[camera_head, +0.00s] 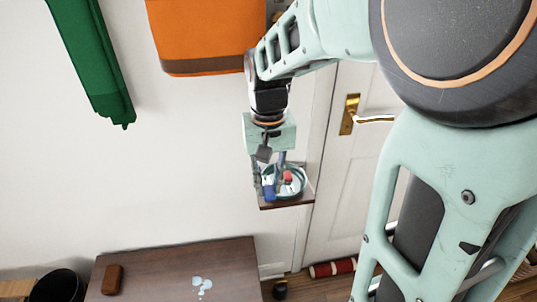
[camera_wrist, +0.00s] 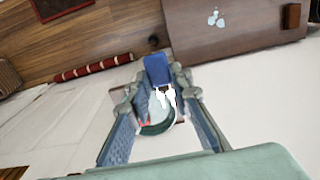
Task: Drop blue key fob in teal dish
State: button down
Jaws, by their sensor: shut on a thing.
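The blue key fob (camera_wrist: 157,68) is between the fingertips of my gripper (camera_wrist: 155,82) in the wrist view, with pale keys (camera_wrist: 166,98) hanging from it. In the head view the fob (camera_head: 269,193) shows at the lower end of my gripper (camera_head: 268,184). The teal dish (camera_head: 301,183) sits on a small dark wall shelf and holds a red item (camera_head: 287,176). In the wrist view the dish (camera_wrist: 158,129) lies behind the keys, partly hidden by the fingers. The fob overlaps the dish's left side in the head view; I cannot tell its height above it.
The small shelf (camera_head: 285,204) is beside a white door with a brass handle (camera_head: 350,115). A dark wooden table (camera_head: 150,270) stands below with a brown block (camera_head: 113,279). An orange bag (camera_head: 205,35) and green cloth (camera_head: 92,60) hang on the wall.

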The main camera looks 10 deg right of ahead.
jog(key=w+d+f, duration=0.1)
jog(key=w+f, duration=0.2)
jog(key=w, duration=0.1)
jog(key=w+d+f, duration=0.2)
jog(key=w+f, duration=0.1)
jog(key=w, duration=0.1)
jog(key=w+d+f, duration=0.2)
jog(key=w+f, duration=0.1)
jog(key=w, duration=0.1)
jog(key=shift+w+f+p, duration=0.15)
jog(key=shift+w+p, duration=0.05)
jog(key=shift+p, duration=0.1)
jog(key=shift+w+d+f, duration=0.1)
jog(key=shift+w+f, duration=0.15)
jog(key=shift+f, duration=1.6)
jog(key=shift+s+f+b, duration=0.1)
jog(key=shift+f+b, duration=0.35)
jog(key=shift+f, duration=0.15)
jog(key=c, duration=1.7)
grip_release()
jog(key=shift+f, duration=0.1)
jog(key=shift+c, duration=0.2)
